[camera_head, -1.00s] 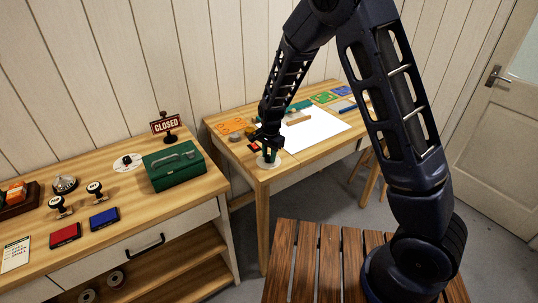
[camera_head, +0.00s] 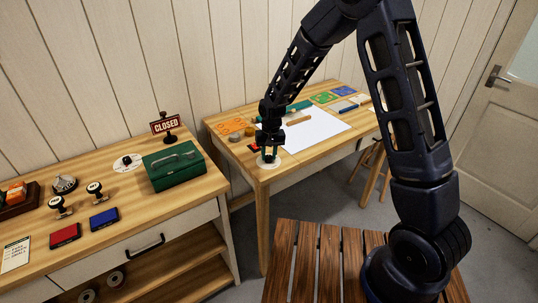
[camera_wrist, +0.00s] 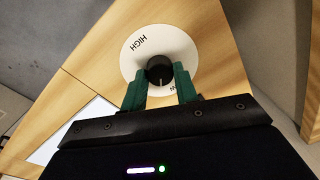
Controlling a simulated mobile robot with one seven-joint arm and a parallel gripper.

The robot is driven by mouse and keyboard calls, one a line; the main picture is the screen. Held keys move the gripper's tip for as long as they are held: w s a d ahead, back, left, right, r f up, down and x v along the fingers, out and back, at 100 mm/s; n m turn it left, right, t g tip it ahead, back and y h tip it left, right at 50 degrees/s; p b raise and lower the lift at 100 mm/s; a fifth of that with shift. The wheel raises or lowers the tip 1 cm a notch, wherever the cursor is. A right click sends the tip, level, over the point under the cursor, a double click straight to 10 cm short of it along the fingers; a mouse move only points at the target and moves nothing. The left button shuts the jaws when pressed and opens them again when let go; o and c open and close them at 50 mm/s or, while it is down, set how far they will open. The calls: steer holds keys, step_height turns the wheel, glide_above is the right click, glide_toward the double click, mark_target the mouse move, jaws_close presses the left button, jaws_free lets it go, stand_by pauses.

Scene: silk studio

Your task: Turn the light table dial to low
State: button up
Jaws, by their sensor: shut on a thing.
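The light table dial is a black knob (camera_wrist: 160,70) on a round white plate (camera_wrist: 140,46) near the front corner of the far table. The plate also shows in the head view (camera_head: 263,165). The wrist view shows "HIGH" at the plate's upper left; a second label at lower right is mostly hidden by a finger. A pale line on the knob points down, toward my palm. My gripper (camera_wrist: 160,80), with green fingers, is shut on the knob from both sides. In the head view my gripper (camera_head: 270,155) stands over the plate.
A lit white panel (camera_head: 318,135) lies behind the dial. Orange pieces (camera_head: 231,126) and a red pad (camera_head: 254,147) lie close by. The left counter holds a green box (camera_head: 174,166), a CLOSED sign (camera_head: 165,124) and another white disc with a black knob (camera_head: 127,162).

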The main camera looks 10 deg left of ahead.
steer(key=n, duration=0.3)
steer(key=shift+n, duration=2.1)
steer(key=o, duration=1)
steer(key=shift+c, duration=0.2)
step_height(320, 180, up, 11)
steer(key=shift+w+d+f, duration=0.15)
steer(key=shift+w, duration=0.15)
